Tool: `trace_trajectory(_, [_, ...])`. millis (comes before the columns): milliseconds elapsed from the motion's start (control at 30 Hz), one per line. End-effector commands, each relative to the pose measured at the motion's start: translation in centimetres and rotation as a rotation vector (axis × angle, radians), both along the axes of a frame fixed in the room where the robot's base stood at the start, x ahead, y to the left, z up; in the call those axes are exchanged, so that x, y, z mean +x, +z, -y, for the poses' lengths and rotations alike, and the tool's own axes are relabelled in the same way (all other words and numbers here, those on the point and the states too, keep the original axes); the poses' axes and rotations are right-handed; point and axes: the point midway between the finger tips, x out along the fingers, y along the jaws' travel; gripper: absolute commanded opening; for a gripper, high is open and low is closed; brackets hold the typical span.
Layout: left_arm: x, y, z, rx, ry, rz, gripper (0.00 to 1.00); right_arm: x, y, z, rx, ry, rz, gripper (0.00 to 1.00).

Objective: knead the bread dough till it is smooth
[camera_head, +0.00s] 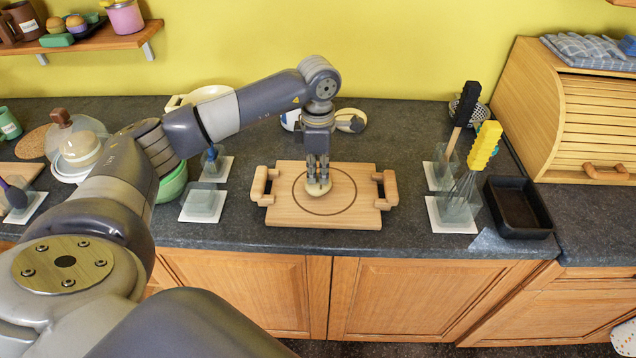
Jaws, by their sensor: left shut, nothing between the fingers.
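The bread dough (318,189) is a small pale lump on a wooden board (350,214) with a handle at each side and a dark ring marked on it. The dough lies inside the ring, left of its middle. My left gripper (318,180) points straight down with its fingers shut and empty. Its tips are at the top of the dough and seem to touch it. The fingers hide part of the dough, so I cannot tell how smooth it is. My right gripper is not in view.
Right of the board stand glass holders with a black-handled tool (461,115) and a yellow-handled whisk (477,160), then a dark baking tin (518,207) and a wooden bread box (595,125). A glass dome (77,132) and a green bowl (173,183) stand left. The counter's front strip is clear.

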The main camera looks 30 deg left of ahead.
Motion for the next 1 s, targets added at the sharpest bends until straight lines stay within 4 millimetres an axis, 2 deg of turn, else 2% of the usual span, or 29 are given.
trace_trajectory(133, [0.0, -0.6, 0.0, 0.0, 0.0, 0.0, 0.0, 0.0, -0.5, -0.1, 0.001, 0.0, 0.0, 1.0])
trace_trajectory(367, [0.0, -0.4, 0.0, 0.001, 0.0, -0.001, 0.0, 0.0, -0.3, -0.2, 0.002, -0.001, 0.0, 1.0])
trace_trajectory(700, [0.0, 1.4, 0.0, 0.0, 0.0, 0.0, 0.0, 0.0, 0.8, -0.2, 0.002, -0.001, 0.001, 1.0])
trace_trajectory(1000, [0.0, 1.4, 0.0, 0.0, 0.0, 0.0, 0.0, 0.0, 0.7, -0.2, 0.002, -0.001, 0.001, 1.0])
